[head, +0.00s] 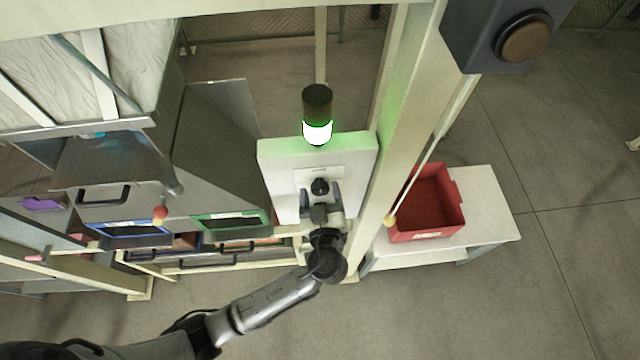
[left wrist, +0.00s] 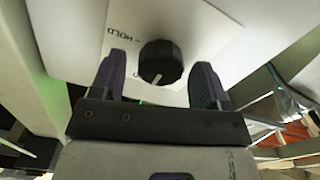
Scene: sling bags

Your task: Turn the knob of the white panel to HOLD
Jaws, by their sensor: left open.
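The white panel (head: 276,170) stands upright in the middle of the head view, with a black knob (head: 320,186) on its label plate. In the left wrist view the knob (left wrist: 160,62) shows large, and its white pointer mark points toward the bottom of the picture. The word HOLD (left wrist: 125,30) with a short tick is printed up and left of the knob; the pointer is not on it. My left gripper (head: 320,193) is open at the panel, with its fingers (left wrist: 160,62) on either side of the knob and visible gaps to it. My right gripper is not in view.
A lamp (head: 317,131) glows white-green on top of the panel. A cream post (head: 400,120) stands close right of it. A red bin (head: 432,203) sits on a white table (head: 490,205) farther right. Metal chutes and drawers (head: 215,150) stand to the left.

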